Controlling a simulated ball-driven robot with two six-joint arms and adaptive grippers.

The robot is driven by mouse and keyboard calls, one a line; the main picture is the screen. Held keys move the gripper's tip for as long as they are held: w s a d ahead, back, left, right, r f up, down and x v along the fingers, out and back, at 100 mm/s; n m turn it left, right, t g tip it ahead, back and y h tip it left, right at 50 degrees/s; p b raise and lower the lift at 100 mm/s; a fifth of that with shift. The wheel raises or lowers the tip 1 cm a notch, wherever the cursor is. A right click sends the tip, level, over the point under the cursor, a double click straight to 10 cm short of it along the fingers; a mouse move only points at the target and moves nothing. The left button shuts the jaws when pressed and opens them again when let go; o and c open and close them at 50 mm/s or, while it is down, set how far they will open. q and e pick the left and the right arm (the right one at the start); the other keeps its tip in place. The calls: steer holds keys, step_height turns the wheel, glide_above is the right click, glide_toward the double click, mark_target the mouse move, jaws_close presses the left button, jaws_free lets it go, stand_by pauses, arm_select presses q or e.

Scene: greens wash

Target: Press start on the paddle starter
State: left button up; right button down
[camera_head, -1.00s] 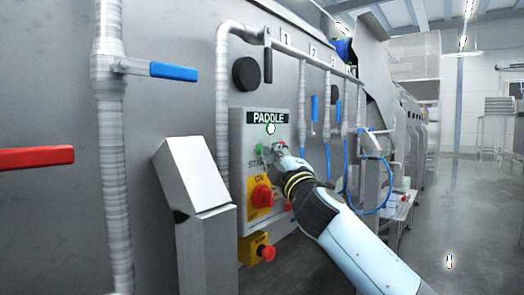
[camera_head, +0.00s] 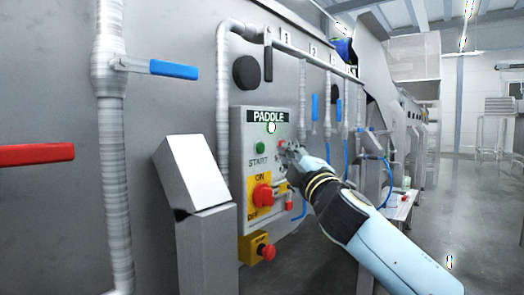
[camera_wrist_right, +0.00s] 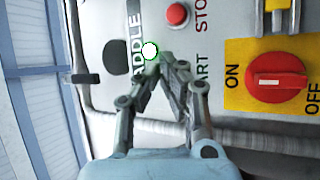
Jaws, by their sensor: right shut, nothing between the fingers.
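The paddle starter (camera_head: 238,165) is a grey panel on the machine wall, labelled PADDLE. Its green START button (camera_head: 262,150) and START lettering show clear in the head view; my fingers hide the button in the wrist view. A red STOP button (camera_head: 281,144) sits to its right and shows in the wrist view (camera_wrist_right: 176,14). A white lamp (camera_head: 271,127) is above, also in the wrist view (camera_wrist_right: 150,50). My right gripper (camera_head: 286,153) is shut and empty, just right of the green button and in front of the panel; it also shows in the wrist view (camera_wrist_right: 172,64).
Below the buttons is a red rotary ON/OFF switch (camera_head: 262,195) on yellow, with a red emergency button (camera_head: 266,252) lower. A grey sloped-top post (camera_head: 205,240) stands left of the panel. Pipes with blue-handled valves (camera_head: 174,70) line the wall. The floor at right is open.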

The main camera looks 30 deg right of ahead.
steer(key=shift+s+d+b, duration=0.2)
steer(key=shift+s+d, duration=0.05)
steer(key=shift+s, duration=0.4)
steer(key=shift+s+d+b, duration=0.2)
steer(key=shift+s+d, duration=0.05)
steer(key=shift+s, duration=0.35)
